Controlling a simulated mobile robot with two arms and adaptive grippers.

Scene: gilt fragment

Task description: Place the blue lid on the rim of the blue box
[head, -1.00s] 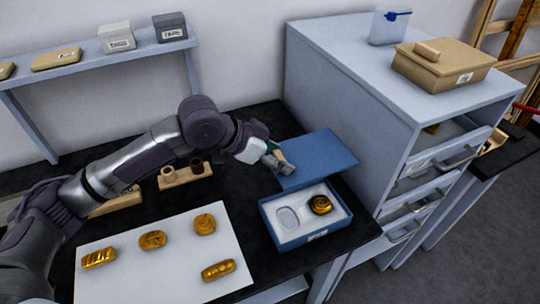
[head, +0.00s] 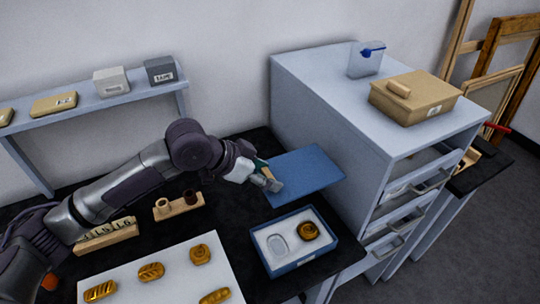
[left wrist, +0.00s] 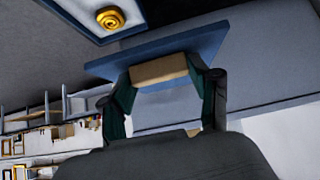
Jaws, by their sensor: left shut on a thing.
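The blue lid (head: 312,170) is a flat panel in the air behind and above the blue box, apart from its rim in the head view. My left gripper (head: 267,180) is shut on the lid's tan handle; the left wrist view shows the handle (left wrist: 158,70) between the fingers and the lid (left wrist: 215,42) beyond. The open blue box (head: 290,268) stands on the black table. It has a pale insert with a round gold piece (head: 308,231) and an empty oval recess (head: 277,246). Part of the box (left wrist: 75,20) shows in the left wrist view. My right gripper is out of view.
A grey drawer cabinet (head: 375,185) stands close to the right of the lid and box, with a tan box (head: 415,98) on top. A white board (head: 170,270) with several gold pieces lies left of the box. A wooden holder (head: 178,207) stands behind it.

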